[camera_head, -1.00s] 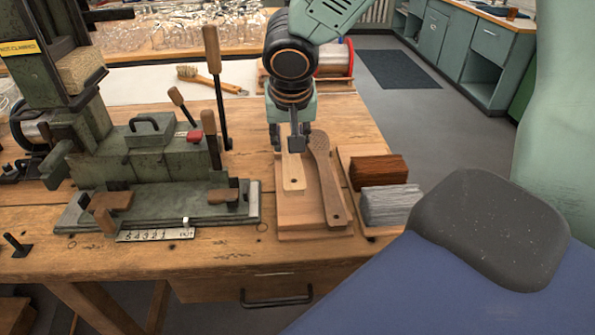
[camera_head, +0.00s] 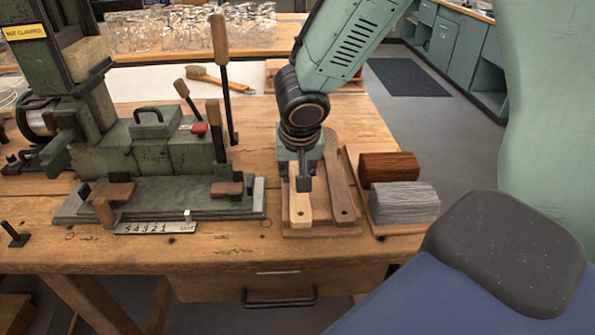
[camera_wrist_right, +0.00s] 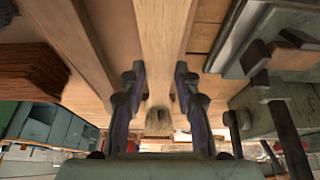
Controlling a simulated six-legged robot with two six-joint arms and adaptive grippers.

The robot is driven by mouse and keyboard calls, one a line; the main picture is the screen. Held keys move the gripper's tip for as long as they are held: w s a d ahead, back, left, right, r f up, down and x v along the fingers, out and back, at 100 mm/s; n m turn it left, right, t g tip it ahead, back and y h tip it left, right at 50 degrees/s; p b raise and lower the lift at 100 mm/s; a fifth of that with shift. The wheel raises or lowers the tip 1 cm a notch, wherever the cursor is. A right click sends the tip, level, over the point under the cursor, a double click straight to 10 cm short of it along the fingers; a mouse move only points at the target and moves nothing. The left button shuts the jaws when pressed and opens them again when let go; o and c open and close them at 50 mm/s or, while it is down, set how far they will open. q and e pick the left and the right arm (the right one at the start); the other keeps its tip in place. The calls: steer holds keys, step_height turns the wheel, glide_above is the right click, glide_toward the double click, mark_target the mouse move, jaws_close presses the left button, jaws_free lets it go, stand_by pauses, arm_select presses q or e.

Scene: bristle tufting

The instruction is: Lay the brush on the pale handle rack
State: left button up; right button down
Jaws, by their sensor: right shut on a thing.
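The pale wooden brush (camera_head: 298,209), with a hole near its handle end, is under my right gripper (camera_head: 303,182) in the head view. That gripper is shut on it. In the wrist view the fingers (camera_wrist_right: 160,100) stand on both sides of the pale wood (camera_wrist_right: 166,35). The brush lies along the pale handle rack (camera_head: 320,231), a wooden board; I cannot tell whether it rests on it or is slightly above. A darker wooden handle (camera_head: 340,190) lies on the rack just right of it. The brush's far end is hidden by my gripper. My left gripper is out of view.
A green tufting machine (camera_head: 160,160) with upright levers stands left of the rack. A reddish-brown block (camera_head: 389,167) and a grey bristle block (camera_head: 403,203) sit on a tray to the right. Another brush (camera_head: 215,80) lies on the white surface behind.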

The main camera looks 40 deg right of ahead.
steer(key=shift+s+d+f, duration=0.15)
steer(key=shift+f, duration=0.05)
steer(key=c, duration=1.3)
jaws_free()
steer(key=shift+c, duration=0.2)
steer(key=o, duration=0.4)
steer(key=shift+c, duration=0.2)
steer(key=shift+r, duration=0.4)
steer(key=p+v, duration=0.4)
steer(key=v, duration=0.7)
steer(key=shift+r, duration=0.35)
